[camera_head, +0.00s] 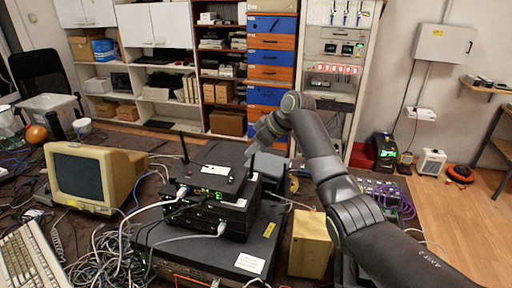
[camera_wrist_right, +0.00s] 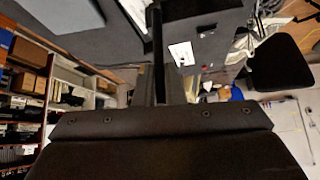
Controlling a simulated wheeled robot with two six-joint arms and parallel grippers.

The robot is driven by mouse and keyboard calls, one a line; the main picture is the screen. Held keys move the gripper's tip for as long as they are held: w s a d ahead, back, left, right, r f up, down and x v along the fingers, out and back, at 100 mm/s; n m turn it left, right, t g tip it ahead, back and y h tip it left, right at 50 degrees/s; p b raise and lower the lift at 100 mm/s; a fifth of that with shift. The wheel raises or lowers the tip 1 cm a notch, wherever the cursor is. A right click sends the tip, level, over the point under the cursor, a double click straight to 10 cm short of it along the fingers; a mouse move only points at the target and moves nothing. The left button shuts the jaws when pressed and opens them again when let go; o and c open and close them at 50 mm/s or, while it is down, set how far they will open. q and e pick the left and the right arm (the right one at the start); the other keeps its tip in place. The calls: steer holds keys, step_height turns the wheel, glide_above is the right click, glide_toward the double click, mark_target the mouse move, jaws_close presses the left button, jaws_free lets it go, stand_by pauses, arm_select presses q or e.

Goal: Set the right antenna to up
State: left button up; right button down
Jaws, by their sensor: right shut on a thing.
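A flat black router (camera_head: 212,172) lies on top of a stack of dark network boxes. Its left antenna (camera_head: 184,147) stands upright at the back left corner. My right gripper (camera_head: 256,139) is at the router's back right corner and is shut on the right antenna. In the right wrist view the right antenna (camera_wrist_right: 158,50) is a thin black rod running from the gripper past the router's top. The gripper and arm hide much of this antenna in the head view, so its exact tilt is hard to tell. My left gripper is not in view.
A beige monitor (camera_head: 86,176) stands left of the stack, with many loose cables around. A tan box (camera_head: 311,244) stands to the right of the stack, near my right arm. Shelves line the back wall.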

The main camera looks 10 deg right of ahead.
steer(key=c, duration=1.5)
jaws_free()
steer(key=b+v, duration=0.5)
steer(key=v, duration=1.2)
steer(key=shift+s+d+r, duration=0.1)
steer(key=shift+r, duration=0.1)
